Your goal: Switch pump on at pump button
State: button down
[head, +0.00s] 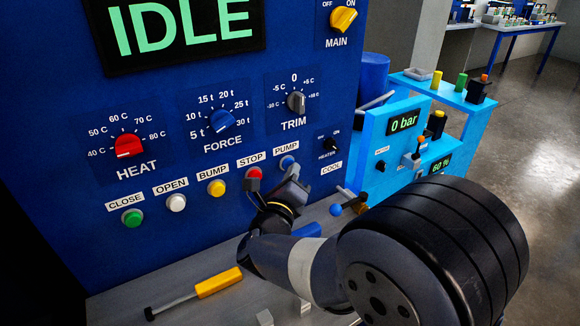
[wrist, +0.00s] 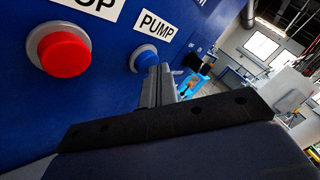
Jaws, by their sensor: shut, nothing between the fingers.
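The pump button (head: 287,162) is a small blue button in a pale ring under the PUMP label on the blue panel. It also shows in the wrist view (wrist: 146,60), just ahead of the fingertips. My gripper (head: 292,172) is shut and empty, with its tips at or just below the pump button. In the wrist view my gripper (wrist: 160,72) covers the lower right edge of the button. I cannot tell whether the tips touch it.
The red stop button (head: 254,173) is close on the left and shows large in the wrist view (wrist: 64,54). A cool lever with a blue knob (head: 336,210) is at right. A yellow-handled tool (head: 218,282) lies on the grey ledge below.

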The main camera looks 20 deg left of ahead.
jog(key=shift+w+a, duration=0.15)
dwell(0.5)
jog(key=shift+s+d+b, duration=0.6)
jog(key=shift+d+b, duration=0.1)
jog(key=shift+b, duration=0.1)
jog(key=s+d+b, duration=0.2)
jog(key=s+d, duration=0.1)
jog(key=d, duration=0.1)
jog(key=shift+s, duration=0.15)
jog(key=shift+a, duration=0.15)
dwell(0.5)
jog(key=p, duration=0.1)
jog(key=w+a+p, duration=0.1)
jog(key=p, duration=0.1)
jog(key=shift+w+a+r, duration=0.25)
jog(key=shift+a, duration=0.05)
